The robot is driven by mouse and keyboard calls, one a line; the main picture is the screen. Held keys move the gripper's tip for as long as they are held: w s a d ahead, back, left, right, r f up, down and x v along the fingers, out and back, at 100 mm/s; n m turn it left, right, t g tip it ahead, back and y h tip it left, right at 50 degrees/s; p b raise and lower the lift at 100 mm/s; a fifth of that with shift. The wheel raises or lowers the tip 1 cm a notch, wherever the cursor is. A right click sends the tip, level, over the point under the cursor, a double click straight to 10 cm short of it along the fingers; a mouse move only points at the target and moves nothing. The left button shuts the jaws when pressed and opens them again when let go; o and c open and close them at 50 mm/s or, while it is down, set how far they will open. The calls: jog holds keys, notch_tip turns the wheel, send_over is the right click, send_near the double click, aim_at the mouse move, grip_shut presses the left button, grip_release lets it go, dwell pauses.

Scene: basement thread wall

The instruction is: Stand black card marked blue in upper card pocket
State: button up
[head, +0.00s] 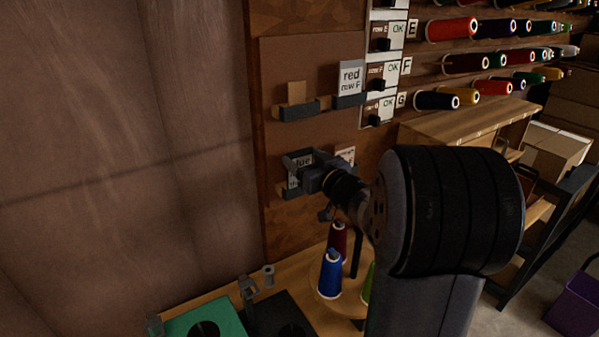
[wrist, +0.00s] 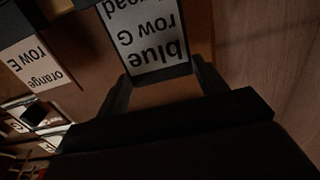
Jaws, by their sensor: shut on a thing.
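The black card marked "blue row G" (wrist: 145,42) shows upside down in the wrist view, with a white label on a dark border. My gripper (wrist: 163,82) has a finger at each side of its edge and is shut on it. In the head view my gripper (head: 303,163) is at the lower left pocket, and the card's label (head: 293,182) shows partly behind the fingers. The card's lower end is at that pocket; I cannot tell if it is clear of it. The upper card pocket (head: 298,112) is a dark holder above, with a bare wooden piece behind it.
A "red row F" card (head: 351,77) stands in the upper right pocket. An "orange row E" card (wrist: 35,65) stands beside the blue card. Thread cones (head: 330,274) stand on the bench below. Spool rows (head: 467,62) and switches (head: 378,83) lie to the right.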

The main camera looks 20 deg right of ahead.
notch_tip(320, 180, up, 3)
jog(key=p, duration=0.2)
jog(key=shift+r+p, duration=0.2)
jog(key=shift+p, duration=0.2)
jog(key=shift+s, duration=0.1)
